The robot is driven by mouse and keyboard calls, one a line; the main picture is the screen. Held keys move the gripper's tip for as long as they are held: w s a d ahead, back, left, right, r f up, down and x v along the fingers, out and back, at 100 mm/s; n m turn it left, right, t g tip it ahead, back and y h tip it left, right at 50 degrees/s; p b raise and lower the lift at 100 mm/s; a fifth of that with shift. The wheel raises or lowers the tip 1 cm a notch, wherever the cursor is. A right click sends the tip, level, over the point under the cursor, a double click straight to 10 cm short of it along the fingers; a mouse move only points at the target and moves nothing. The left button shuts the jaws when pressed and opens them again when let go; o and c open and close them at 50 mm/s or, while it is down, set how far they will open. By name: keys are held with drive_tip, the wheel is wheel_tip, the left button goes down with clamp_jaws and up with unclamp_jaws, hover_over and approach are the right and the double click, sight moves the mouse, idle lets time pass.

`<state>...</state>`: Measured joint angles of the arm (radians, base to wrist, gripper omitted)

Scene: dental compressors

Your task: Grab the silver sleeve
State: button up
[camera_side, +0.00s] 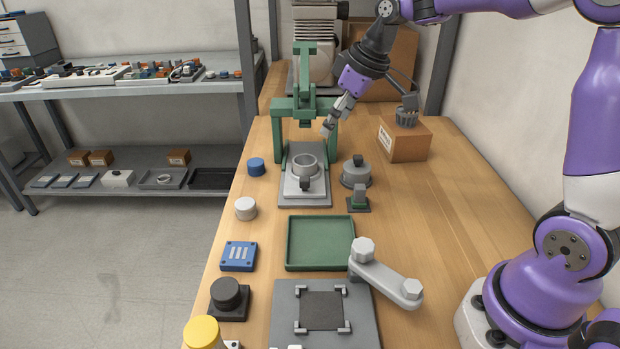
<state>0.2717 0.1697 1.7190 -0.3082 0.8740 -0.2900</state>
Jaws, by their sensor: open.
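A silver-grey ring-shaped sleeve (304,171) with an open top sits upright on the grey plate (318,201) of a green press frame (281,105). It is the thing here that looks most like the silver sleeve. My gripper (328,127) hangs above and to the right of the sleeve, beside the right post of the green frame, pointing down and left. It is open, and nothing shows between its fingers.
A grey knobbed part (356,174) and a small green-topped block (359,195) stand right of the plate. A cardboard box (405,143) is farther right. A green tray (320,264) lies in front; blue and white caps stand left. The table's right side is mostly clear.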

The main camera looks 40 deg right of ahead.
drive_tip(key=w+d+f+n, duration=0.1)
drive_tip(key=w+d+f, duration=0.3)
drive_tip(key=w, duration=0.1)
approach(307, 159)
drive_tip(key=shift+s+a+f+y, duration=0.15)
drive_tip(key=shift+s+a+f, duration=0.15)
drive_tip(key=shift+f, duration=0.3)
drive_tip(key=shift+s+a+f+y, duration=0.15)
drive_tip(key=shift+s+a+f, duration=0.1)
drive_tip(key=shift+a+f, duration=0.25)
drive_tip(key=x, duration=0.6)
drive_tip(key=shift+w+a+r, duration=0.1)
drive_tip(key=shift+w, duration=0.3)
drive_tip(key=shift+c, duration=0.4)
drive_tip(key=c, duration=0.9)
